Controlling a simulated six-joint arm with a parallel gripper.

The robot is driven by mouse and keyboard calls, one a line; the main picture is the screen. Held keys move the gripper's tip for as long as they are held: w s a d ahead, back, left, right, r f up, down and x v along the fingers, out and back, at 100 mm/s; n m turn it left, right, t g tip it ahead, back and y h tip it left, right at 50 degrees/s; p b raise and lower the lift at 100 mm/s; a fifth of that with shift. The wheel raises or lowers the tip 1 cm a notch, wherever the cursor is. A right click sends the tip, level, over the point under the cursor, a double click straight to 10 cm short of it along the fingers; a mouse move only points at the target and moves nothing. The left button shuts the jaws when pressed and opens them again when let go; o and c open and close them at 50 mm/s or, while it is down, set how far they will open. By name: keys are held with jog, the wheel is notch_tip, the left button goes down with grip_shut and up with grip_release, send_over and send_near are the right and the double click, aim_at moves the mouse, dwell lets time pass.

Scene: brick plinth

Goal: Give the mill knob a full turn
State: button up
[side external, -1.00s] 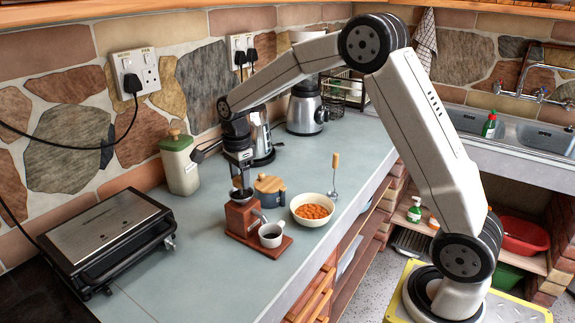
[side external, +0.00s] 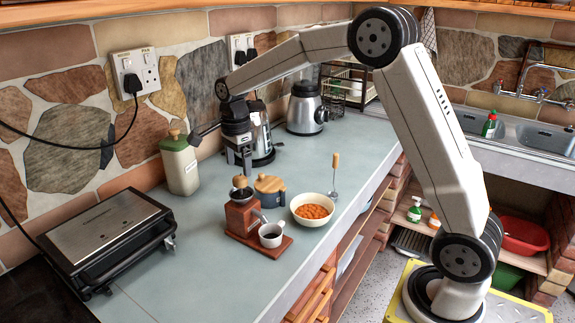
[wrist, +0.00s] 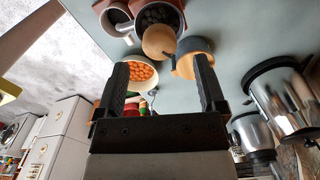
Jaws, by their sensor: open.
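The mill (side external: 240,215) is a red-brown wooden box on a wooden base, upright on the counter. Its round wooden knob (side external: 240,182) sits on top above a dark hopper. In the wrist view the knob (wrist: 159,40) appears as a tan ball beyond my fingertips, between them sideways, with the hopper (wrist: 158,15) behind it. My gripper (side external: 238,164) is open and empty, pointing down just above the knob and apart from it. The wrist view also shows the two black fingers (wrist: 161,66) spread wide with nothing between them.
A white cup (side external: 271,238) stands on the mill's base. Close by are a bowl of orange beans (side external: 311,223), a wooden-lidded pot (side external: 270,199) and an upright wooden-handled tool (side external: 334,180). The front counter is clear.

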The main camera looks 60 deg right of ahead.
aim_at(240, 177)
jog(key=shift+r, duration=1.9)
jog(key=n, duration=1.3)
jog(key=shift+n, duration=0.4)
jog(key=n, duration=0.4)
jog(key=shift+f, duration=3.9)
